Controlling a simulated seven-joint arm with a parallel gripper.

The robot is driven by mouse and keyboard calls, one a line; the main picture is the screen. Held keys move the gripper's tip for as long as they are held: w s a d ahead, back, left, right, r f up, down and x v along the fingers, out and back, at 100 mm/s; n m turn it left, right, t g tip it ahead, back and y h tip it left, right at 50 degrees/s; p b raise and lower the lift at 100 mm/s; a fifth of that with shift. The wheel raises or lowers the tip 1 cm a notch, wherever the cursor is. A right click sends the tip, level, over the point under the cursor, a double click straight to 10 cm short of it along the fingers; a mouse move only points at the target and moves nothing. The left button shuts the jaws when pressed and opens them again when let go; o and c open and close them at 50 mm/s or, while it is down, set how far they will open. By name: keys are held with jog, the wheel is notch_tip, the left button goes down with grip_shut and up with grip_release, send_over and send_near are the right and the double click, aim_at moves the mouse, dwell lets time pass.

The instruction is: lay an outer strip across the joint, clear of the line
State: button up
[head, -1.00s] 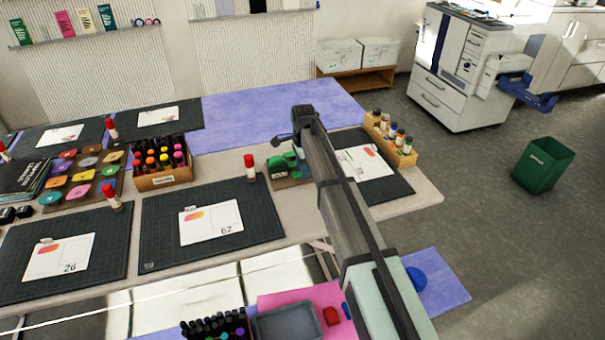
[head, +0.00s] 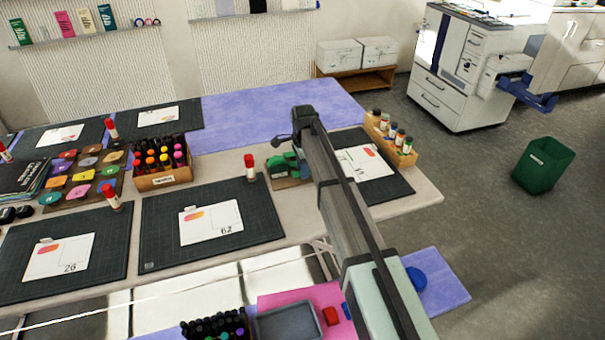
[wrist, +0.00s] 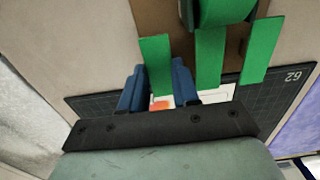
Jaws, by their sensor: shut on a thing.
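My gripper (wrist: 160,86) is shut on a green strip (wrist: 156,62) in the wrist view, with a blue finger on each side of it. Two more green strips, a middle one (wrist: 210,56) and a right one (wrist: 262,50), lie beside it over a brown board (wrist: 152,20). A green rounded thing (wrist: 222,10) sits at the top edge, partly cut off. A dark mat with a white, orange-marked sheet (wrist: 162,103) shows behind the fingers; its joint and line cannot be made out. In the head view green pieces (head: 281,164) show beside my arm, which hides my gripper.
In the head view, a dark mat (head: 160,250) with a numbered sheet (head: 212,222) lies left of my arm, and another sheet (head: 366,160) lies right. A glue stick (head: 250,167), a marker box (head: 160,180) and a bottle rack (head: 405,158) stand nearby. The purple cover (head: 250,117) is clear.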

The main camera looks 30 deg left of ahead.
jog(key=shift+r, duration=0.1)
jog(key=shift+r, duration=2.4)
jog(key=shift+d, duration=0.1)
jog(key=shift+m, duration=0.9)
jog(key=w+d, duration=0.6)
jog(key=d, duration=0.1)
jog(key=w+d, duration=0.7)
jog(key=shift+f, duration=0.2)
jog(key=shift+w+a+n, duration=0.15)
jog(key=shift+a+n, duration=0.15)
jog(key=shift+n, duration=0.6)
jog(key=shift+f, duration=0.1)
jog(key=shift+f, duration=0.1)
jog(key=shift+f, duration=2.2)
